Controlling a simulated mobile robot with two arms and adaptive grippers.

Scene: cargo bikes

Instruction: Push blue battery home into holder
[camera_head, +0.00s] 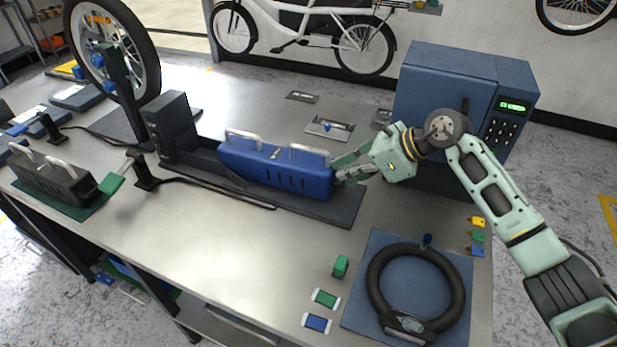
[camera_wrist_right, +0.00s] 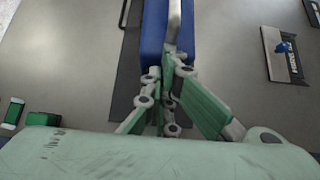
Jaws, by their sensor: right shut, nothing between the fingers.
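The blue battery (camera_head: 277,167) lies lengthwise in the dark holder (camera_head: 343,209) on the bench, its two grey handles on top. Its left end is close to the holder's upright block (camera_head: 171,127); I cannot tell whether it is fully seated there. My right gripper (camera_head: 343,173) is shut and empty, with its fingertips at the battery's right end, touching or nearly so. In the right wrist view the battery (camera_wrist_right: 152,45) lies straight ahead of the fingers (camera_wrist_right: 168,85). My left gripper is not in view.
A black battery (camera_head: 50,181) lies on a green mat at the left. A blue cabinet with a keypad (camera_head: 445,80) stands behind my right arm. A black ring lock (camera_head: 372,283) lies on a blue mat at front right, near small green and blue pieces. A wheel (camera_head: 112,50) stands at back left.

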